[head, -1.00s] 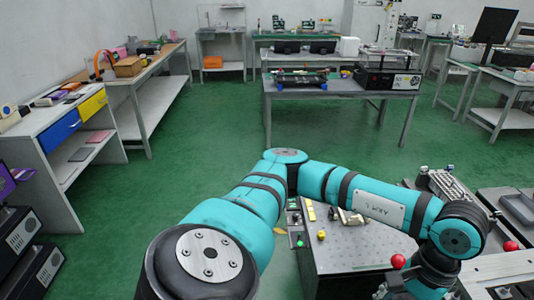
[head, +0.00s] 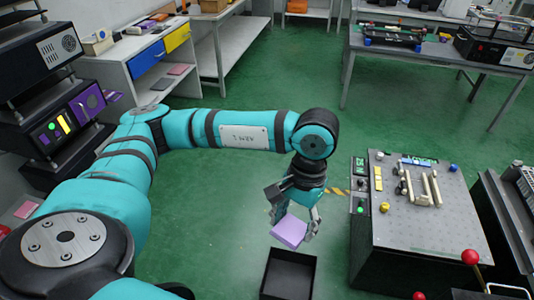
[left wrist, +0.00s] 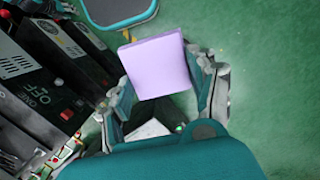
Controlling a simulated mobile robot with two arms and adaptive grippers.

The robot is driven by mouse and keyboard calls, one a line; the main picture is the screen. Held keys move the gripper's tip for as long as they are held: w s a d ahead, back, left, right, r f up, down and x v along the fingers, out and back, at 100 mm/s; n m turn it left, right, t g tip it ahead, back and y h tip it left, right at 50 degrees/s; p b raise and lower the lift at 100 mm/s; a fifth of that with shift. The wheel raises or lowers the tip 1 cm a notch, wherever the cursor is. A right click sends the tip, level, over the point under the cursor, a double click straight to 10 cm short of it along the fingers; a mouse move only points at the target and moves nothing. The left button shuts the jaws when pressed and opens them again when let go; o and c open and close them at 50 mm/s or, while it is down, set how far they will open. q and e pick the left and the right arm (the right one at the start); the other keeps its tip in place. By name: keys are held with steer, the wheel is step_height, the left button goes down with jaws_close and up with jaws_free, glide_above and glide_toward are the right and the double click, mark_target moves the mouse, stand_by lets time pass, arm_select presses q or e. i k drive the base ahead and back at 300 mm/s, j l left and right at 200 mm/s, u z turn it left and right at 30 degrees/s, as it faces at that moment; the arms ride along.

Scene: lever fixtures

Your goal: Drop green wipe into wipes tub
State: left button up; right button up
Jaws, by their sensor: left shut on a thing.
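My left gripper (head: 298,212) points down and is shut on a flat lilac pad (head: 289,231). The pad also shows between the fingers in the left wrist view (left wrist: 157,66). I see no green wipe; the held pad looks lilac. An open-topped black box (head: 312,276), which looks like the tub, is below the gripper at the bottom of the head view. The pad is apart from the box, above its far rim in the picture. The box's lower edge is cut off. My right gripper is not in view.
A metal bench (head: 440,225) with knobs and a wooden-barred fixture stands right of the gripper. Red-knobbed levers (head: 470,257) rise at the lower right. Black equipment (head: 65,120) is stacked at the left. Green floor (head: 215,195) is open around the arm.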

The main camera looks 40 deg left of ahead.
mark_target(285, 283)
steer(key=k+l+u, duration=0.1)
steer(key=k+u, duration=0.15)
steer(key=u, duration=0.15)
steer(key=k+u, duration=0.25)
steer(key=u, duration=0.15)
steer(key=i+j+z, duration=0.15)
steer(key=i+z, duration=0.15)
steer(key=i, duration=0.35)
